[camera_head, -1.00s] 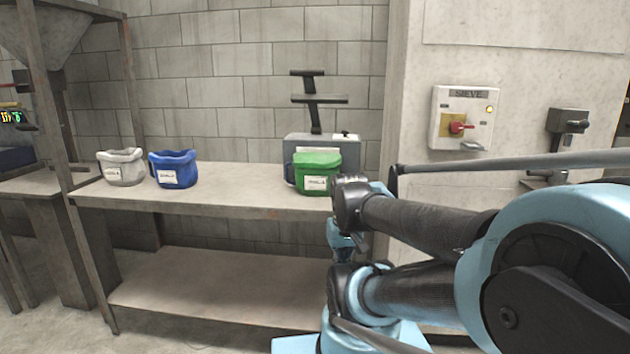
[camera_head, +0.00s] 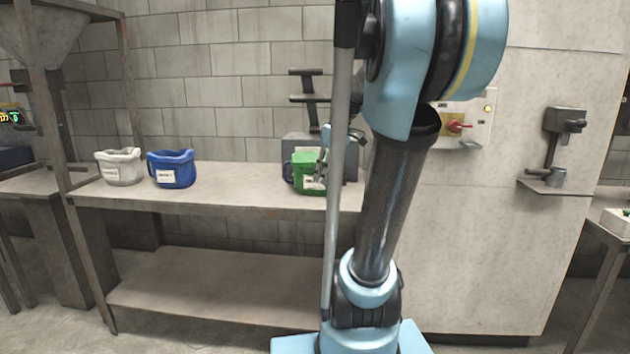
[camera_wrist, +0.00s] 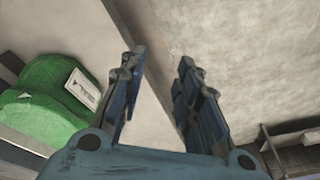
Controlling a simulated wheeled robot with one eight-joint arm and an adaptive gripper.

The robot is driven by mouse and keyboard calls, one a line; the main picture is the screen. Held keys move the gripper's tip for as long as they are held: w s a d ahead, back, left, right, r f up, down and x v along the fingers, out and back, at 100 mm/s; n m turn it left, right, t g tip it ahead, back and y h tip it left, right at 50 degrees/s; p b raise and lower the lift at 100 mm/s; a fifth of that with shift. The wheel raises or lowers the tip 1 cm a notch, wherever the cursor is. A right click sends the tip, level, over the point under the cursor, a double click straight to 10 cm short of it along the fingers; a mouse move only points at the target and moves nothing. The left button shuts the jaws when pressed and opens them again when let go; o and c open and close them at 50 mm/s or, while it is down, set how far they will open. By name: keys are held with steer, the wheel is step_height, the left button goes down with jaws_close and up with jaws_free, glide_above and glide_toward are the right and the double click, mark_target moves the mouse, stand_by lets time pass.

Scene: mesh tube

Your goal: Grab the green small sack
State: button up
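The green small sack (camera_head: 306,174) stands upright on the upper shelf of the table, at its right end, with a white label on its front. My arm partly covers it in the head view. In the wrist view the green sack (camera_wrist: 42,105) shows at the left, beside my gripper and apart from its fingers. My gripper (camera_wrist: 158,75) is open, with a clear gap between its two fingers and nothing in it. In the head view my gripper is small and partly hidden behind my arm, near the sack's right side.
A blue sack (camera_head: 172,168) and a white sack (camera_head: 121,166) stand on the left part of the table (camera_head: 235,185). A grey scale-like device (camera_head: 296,143) stands behind the green sack. A wall with a red switch (camera_head: 456,127) is to the right.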

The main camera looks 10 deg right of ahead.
mark_target(316, 162)
steer(key=w+d+r+n, duration=0.1)
steer(key=w+r+n, duration=0.1)
steer(key=w, duration=0.4)
steer(key=w+d+r+n+y, duration=0.1)
steer(key=w+d+r+n, duration=0.1)
steer(key=w, duration=0.4)
steer(key=w+d+r+n+y, duration=0.1)
steer(key=w+r+n, duration=0.1)
steer(key=w+r, duration=0.2)
steer(key=shift+w+d+r, duration=0.15)
steer(key=shift+w+r, duration=0.05)
steer(key=shift+w, duration=0.35)
steer(key=shift+w+d+r, duration=0.1)
steer(key=shift+w+r, duration=0.05)
steer(key=shift+w, duration=0.4)
steer(key=shift+w+n, duration=0.1)
steer(key=shift+n, duration=0.2)
steer(key=shift+w+a+f, duration=0.1)
steer(key=shift+a+f, duration=0.05)
steer(key=shift+f, duration=0.25)
steer(key=x, duration=1.1)
steer(key=shift+a, duration=0.15)
steer(key=x, duration=0.4)
steer(key=shift+w+a, duration=0.15)
steer(key=shift+a, duration=0.1)
steer(key=shift+a+f, duration=0.2)
steer(key=shift+f, duration=0.35)
steer(key=shift+f, duration=0.2)
jaws_close()
